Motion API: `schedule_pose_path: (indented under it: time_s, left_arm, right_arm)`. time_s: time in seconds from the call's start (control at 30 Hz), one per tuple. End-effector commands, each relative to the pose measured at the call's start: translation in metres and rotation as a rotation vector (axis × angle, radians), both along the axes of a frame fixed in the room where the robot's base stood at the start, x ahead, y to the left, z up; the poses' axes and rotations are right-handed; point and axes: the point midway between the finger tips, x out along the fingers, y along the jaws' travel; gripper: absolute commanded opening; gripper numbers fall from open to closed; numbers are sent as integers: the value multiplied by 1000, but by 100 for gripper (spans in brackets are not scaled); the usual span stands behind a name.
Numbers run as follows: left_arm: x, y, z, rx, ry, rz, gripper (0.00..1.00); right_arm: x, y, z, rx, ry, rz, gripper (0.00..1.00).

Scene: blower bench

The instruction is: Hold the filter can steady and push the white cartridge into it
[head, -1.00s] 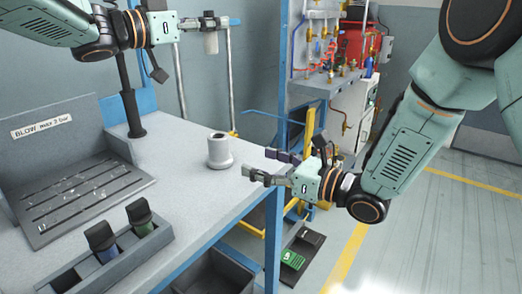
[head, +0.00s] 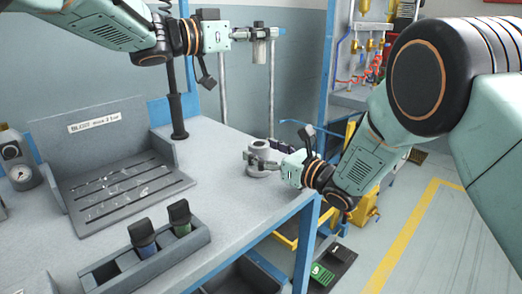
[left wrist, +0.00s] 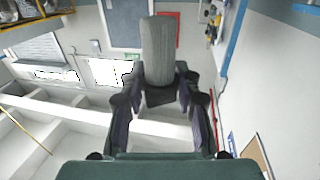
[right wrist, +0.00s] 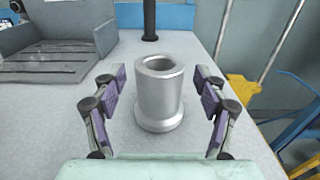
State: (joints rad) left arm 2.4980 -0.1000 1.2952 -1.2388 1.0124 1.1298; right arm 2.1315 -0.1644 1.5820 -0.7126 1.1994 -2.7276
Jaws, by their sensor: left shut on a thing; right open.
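The grey filter can (right wrist: 158,98) stands upright on the bench, its round open top showing dark inside. In the head view the can (head: 262,172) is near the bench's right edge, partly hidden by my right gripper (head: 258,160). In the right wrist view my right gripper (right wrist: 160,78) is open, one finger on each side of the can, with visible gaps. My left gripper (head: 262,33) is shut on the pale cartridge (head: 259,52), which hangs upright high above the bench, behind the can in the picture. The left wrist view also shows the cartridge (left wrist: 158,50) between the fingers.
A grey blow-off tray (head: 125,185) with a slotted floor lies at the left. A rack (head: 190,246) with dark-capped bottles sits at the front. A dark post (head: 178,115) stands at the back. The bench around the can is clear.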

Motion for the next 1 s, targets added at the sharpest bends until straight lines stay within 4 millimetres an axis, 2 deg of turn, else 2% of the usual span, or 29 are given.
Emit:
schedule_pose_path:
  time_s: [0.13, 0.43, 1.0]
  left_arm:
    - [0, 0, 0, 0, 0, 0, 1]
    - [0, 0, 0, -1, -1, 0, 1]
    - [0, 0, 0, 0, 0, 0, 1]
  right_arm:
    - [6, 7, -1, -1, 1, 1, 73]
    - [7, 8, 0, 1, 1, 0, 73]
    - [7, 8, 0, 1, 1, 0, 24]
